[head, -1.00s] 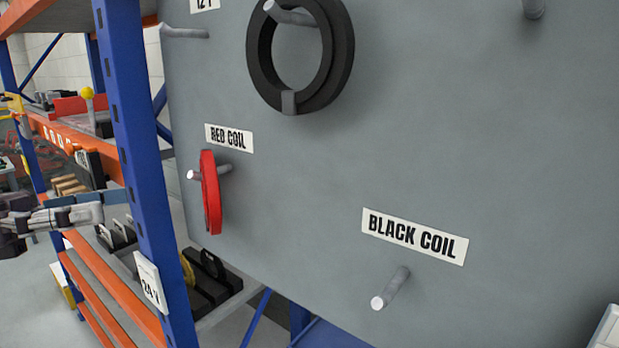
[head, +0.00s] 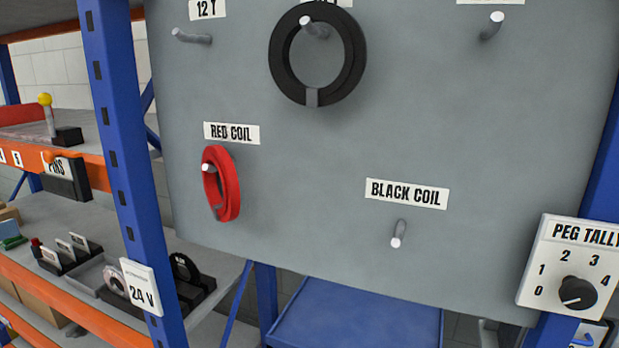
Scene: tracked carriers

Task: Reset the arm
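No gripper of mine shows in the head view now. A grey peg board (head: 300,160) fills the middle. A red coil (head: 228,185) hangs on the peg under the RED COIL label (head: 231,133). A black ring (head: 353,60) hangs on a peg higher up, its label mostly hidden behind it. The peg (head: 398,235) under the BLACK COIL label (head: 407,194) is bare.
A blue rack post (head: 125,150) stands left of the board, with a 24 V sign (head: 143,288). Shelves on the left hold a yellow-knobbed lever (head: 46,110) and small parts. A PEG TALLY dial (head: 577,292) is at right. A blue tray (head: 355,315) lies below.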

